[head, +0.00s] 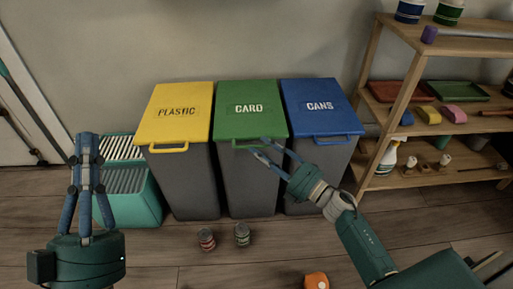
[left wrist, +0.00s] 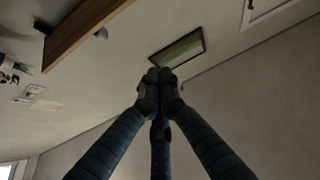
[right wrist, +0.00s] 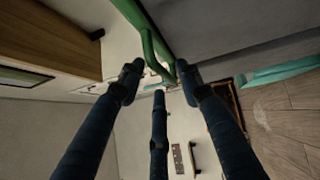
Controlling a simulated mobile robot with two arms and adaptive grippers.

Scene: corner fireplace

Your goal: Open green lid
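The green lid (head: 250,112), marked CARD, lies flat and closed on the middle grey bin (head: 249,180). Its green handle (head: 258,143) sticks out at the front edge. My right gripper (head: 258,150) is at this handle, its fingers spread. In the right wrist view the green handle (right wrist: 153,50) shows between the spread fingertips of the right gripper (right wrist: 158,78); I cannot tell whether they touch it. My left gripper (head: 87,140) points up at the left, away from the bins. In the left wrist view its fingertips (left wrist: 160,76) meet, with nothing between them.
A yellow-lidded PLASTIC bin (head: 185,185) and a blue-lidded CANS bin (head: 318,160) stand close on either side. Two cans (head: 206,240) (head: 242,235) and an orange object (head: 316,281) are on the floor in front. A teal crate (head: 130,195) is left, a wooden shelf (head: 440,172) right.

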